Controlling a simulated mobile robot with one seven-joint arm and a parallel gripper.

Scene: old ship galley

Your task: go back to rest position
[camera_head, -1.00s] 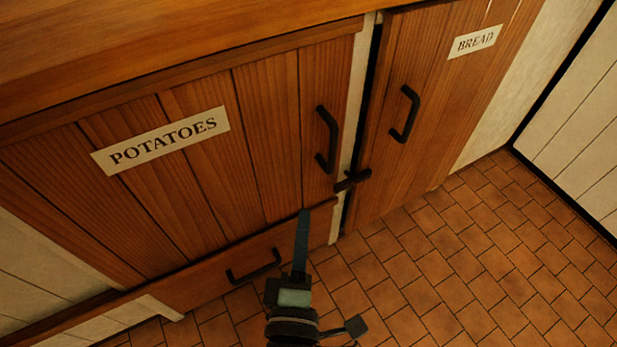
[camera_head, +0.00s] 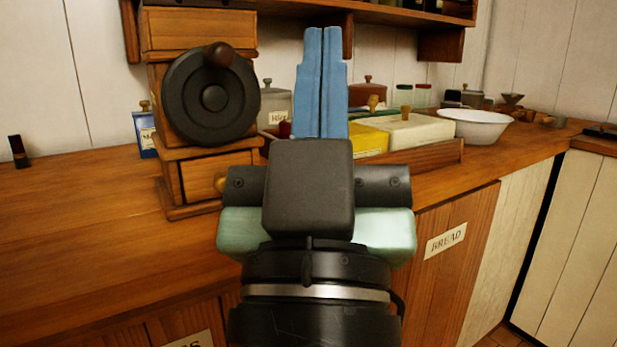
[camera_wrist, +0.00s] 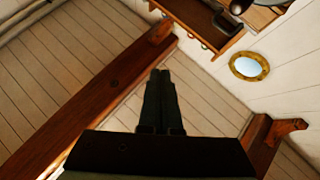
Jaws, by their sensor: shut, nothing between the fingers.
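My gripper (camera_head: 322,38) stands upright in the middle of the head view, its two blue fingers pressed together with nothing between them. It is in front of the wooden counter and partly hides what stands there. In the wrist view my gripper (camera_wrist: 161,78) also shows with its dark fingers together, pointing toward a planked ceiling with wooden beams. Nothing is touching the fingers in either view.
A wooden grinder (camera_head: 212,95) with a black wheel stands on the counter (camera_head: 80,230), left of my gripper. A wooden tray (camera_head: 430,158) with boxes and a white bowl (camera_head: 475,126) stand to the right. A shelf (camera_head: 400,12) hangs behind. The counter's left part is mostly clear.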

